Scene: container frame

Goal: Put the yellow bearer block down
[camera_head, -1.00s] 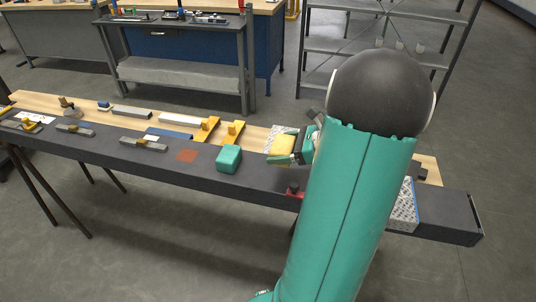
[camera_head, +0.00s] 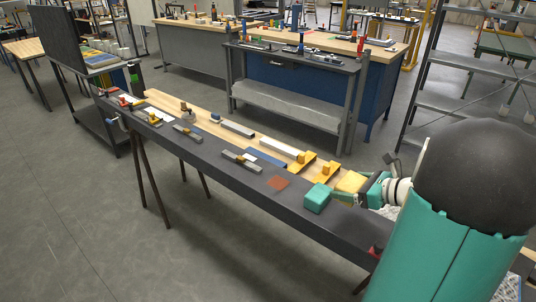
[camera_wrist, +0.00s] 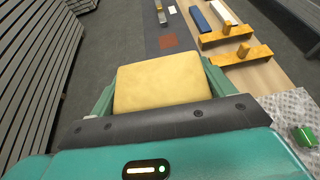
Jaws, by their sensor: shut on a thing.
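The yellow bearer block (camera_head: 350,182) is held by my gripper (camera_head: 348,190) over the right part of the long dark bench (camera_head: 213,157). In the wrist view the yellow block (camera_wrist: 160,88) fills the space between the two teal fingers (camera_wrist: 158,92), one on each side. Its gap to the surface below cannot be judged.
Two yellow brackets (camera_head: 302,162) (camera_head: 326,172) sit on the wooden strip behind. Grey bars (camera_head: 240,159) and a blue strip (camera_head: 266,158) lie further left. A speckled plate (camera_wrist: 292,108) and a small green piece (camera_wrist: 305,137) are at right in the wrist view.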

